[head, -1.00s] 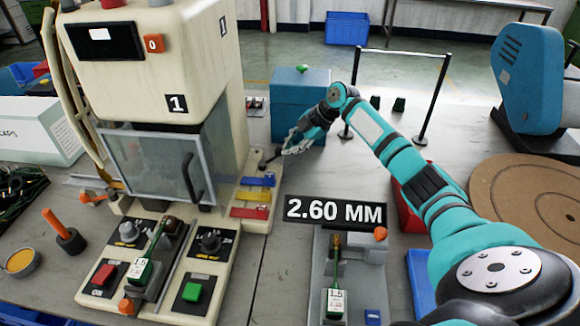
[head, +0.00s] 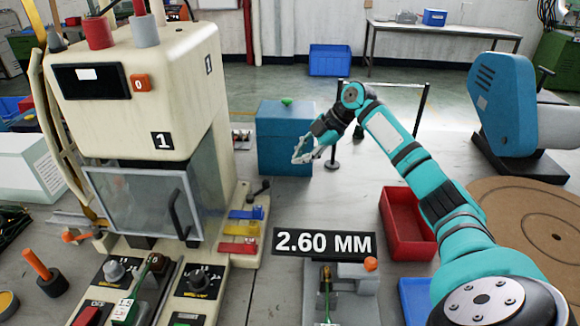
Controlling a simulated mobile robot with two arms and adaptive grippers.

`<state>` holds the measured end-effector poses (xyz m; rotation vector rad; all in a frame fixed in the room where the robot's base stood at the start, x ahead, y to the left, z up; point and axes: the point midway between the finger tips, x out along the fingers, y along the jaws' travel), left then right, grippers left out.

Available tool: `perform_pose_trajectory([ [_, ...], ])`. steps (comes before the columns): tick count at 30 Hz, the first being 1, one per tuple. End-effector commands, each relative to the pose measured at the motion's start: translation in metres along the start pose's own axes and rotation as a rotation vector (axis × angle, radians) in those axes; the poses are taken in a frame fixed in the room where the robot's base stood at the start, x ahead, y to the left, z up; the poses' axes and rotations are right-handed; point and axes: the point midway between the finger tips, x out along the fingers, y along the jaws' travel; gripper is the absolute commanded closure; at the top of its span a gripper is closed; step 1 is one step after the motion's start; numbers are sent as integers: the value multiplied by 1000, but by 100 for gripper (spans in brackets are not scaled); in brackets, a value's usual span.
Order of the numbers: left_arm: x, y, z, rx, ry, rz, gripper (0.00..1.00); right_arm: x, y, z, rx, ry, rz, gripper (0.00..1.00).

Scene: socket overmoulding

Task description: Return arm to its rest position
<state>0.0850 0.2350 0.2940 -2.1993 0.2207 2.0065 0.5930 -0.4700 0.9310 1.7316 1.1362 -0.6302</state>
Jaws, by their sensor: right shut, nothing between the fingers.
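My right arm, teal with dark joints, reaches in from the lower right. My right gripper (head: 301,153) is shut and empty, held in the air in front of the blue box (head: 282,140). It is apart from the small dark lever (head: 258,190) on the side of the cream moulding machine (head: 150,75), above and to the right of it. The machine's clear guard door (head: 140,200) with a dark handle appears closed. My left gripper is not in view.
A fixture with the "2.60 MM" sign (head: 324,243) stands front centre. A red bin (head: 405,230) and a blue tray (head: 415,298) lie near my forearm. A round brown board (head: 530,215) and a blue machine (head: 503,100) are at right. Grey table between sign and blue box is clear.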

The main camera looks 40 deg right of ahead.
Motion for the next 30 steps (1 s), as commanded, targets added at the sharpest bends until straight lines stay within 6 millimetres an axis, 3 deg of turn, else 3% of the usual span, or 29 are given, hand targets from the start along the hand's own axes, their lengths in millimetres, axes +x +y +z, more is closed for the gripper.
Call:
perform_pose_trajectory([
  [5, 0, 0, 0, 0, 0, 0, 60, -10, 0, 0, -1, 0, 1, 100],
  [23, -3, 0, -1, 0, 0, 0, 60, -13, 2, -1, 0, 0, 1, 100],
  [26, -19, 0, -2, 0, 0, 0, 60, -26, 9, -8, 0, -1, 2, 100],
  [30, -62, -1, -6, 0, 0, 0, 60, -61, 27, -27, 0, -1, 2, 100],
])
